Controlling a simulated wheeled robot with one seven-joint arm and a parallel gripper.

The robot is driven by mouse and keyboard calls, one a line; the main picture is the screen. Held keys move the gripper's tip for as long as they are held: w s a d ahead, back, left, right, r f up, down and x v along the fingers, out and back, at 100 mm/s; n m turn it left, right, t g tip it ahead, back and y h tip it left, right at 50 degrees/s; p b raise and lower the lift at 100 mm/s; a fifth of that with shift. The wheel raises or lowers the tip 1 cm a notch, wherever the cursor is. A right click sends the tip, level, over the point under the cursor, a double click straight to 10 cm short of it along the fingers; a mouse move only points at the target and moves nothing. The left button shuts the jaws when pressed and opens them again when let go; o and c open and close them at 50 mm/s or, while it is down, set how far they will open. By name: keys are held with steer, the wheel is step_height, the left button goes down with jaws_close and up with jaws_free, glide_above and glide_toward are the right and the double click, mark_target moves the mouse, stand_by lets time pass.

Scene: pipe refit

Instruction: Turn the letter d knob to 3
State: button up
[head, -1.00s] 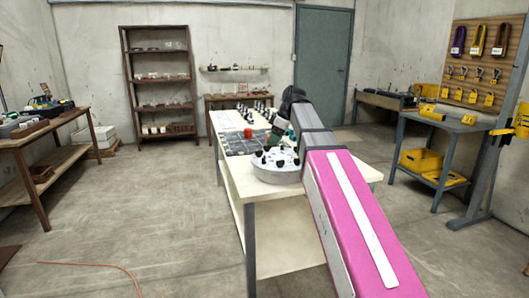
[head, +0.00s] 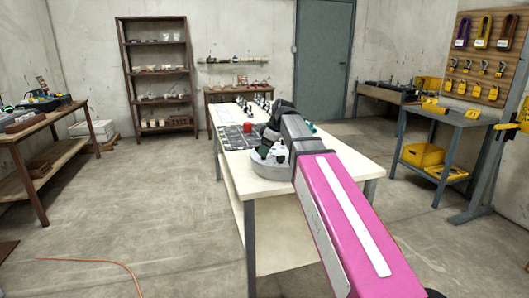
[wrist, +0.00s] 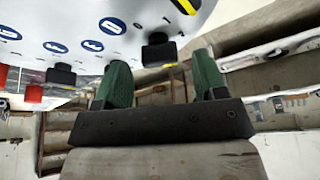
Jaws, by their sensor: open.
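A round white panel (head: 262,171) lies on the near end of the long table in the head view, mostly covered by my arm. In the wrist view the panel (wrist: 85,18) fills the upper left, with blue letter badges. One badge (wrist: 112,25) looks like a sideways D. A black knob (wrist: 158,50) with a yellow mark sits near it, between and beyond my fingertips; I cannot tell its setting. Another black knob (wrist: 62,75) is to the left. My gripper (wrist: 163,75), with green fingers, is open and empty. No contact with the knob shows.
The long table (head: 243,184) carries a dark grid board (head: 232,139), a red piece (head: 248,127) and several small dark-and-white items behind the panel. Red items (wrist: 34,94) show at the wrist view's left edge.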

steer(key=shift+a+f, duration=0.25)
steer(key=shift+f, duration=0.4)
steer(key=shift+c, duration=0.3)
steer(key=c, duration=0.9)
steer(key=shift+o, duration=0.2)
steer(key=shift+m, duration=0.4)
steer(key=m+t, duration=0.1)
steer(key=m, duration=0.1)
steer(key=m+t+h, duration=0.1)
steer(key=m, duration=0.2)
steer(key=shift+s, duration=0.1)
steer(key=m+h, duration=0.1)
steer(key=m, duration=0.2)
steer(key=m+t+h, duration=0.1)
steer(key=m, duration=0.2)
steer(key=shift+a, duration=0.1)
steer(key=o, duration=0.9)
